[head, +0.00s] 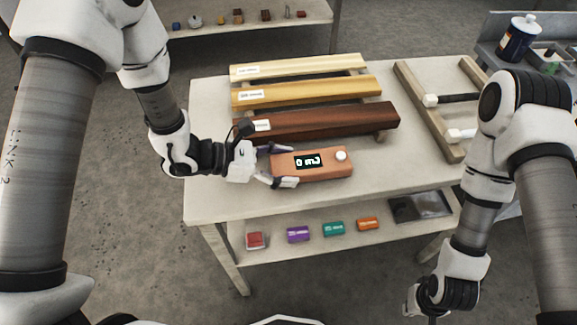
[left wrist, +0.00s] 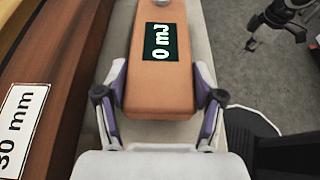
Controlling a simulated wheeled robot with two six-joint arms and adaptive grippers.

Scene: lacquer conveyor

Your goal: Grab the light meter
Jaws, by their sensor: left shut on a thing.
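The light meter (head: 322,173) is an orange-brown box with a dark display reading "0 mJ" and a white round knob at its right end. It lies at the front edge area of the white table in the head view. My left gripper (head: 272,165) is shut on its left end, with one finger on each long side. The left wrist view shows the meter (left wrist: 160,91) between the two purple-and-white fingers (left wrist: 160,105). My right gripper (head: 428,305) hangs low at the bottom right, away from the table; its fingers are not clear.
Three wooden boards, pale (head: 310,66), yellow (head: 325,90) and dark brown (head: 345,119), lie behind the meter on the table (head: 215,200). A wooden frame (head: 425,105) stands at right. Small coloured boxes, including a purple one (head: 298,234), sit on the lower shelf (head: 275,256).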

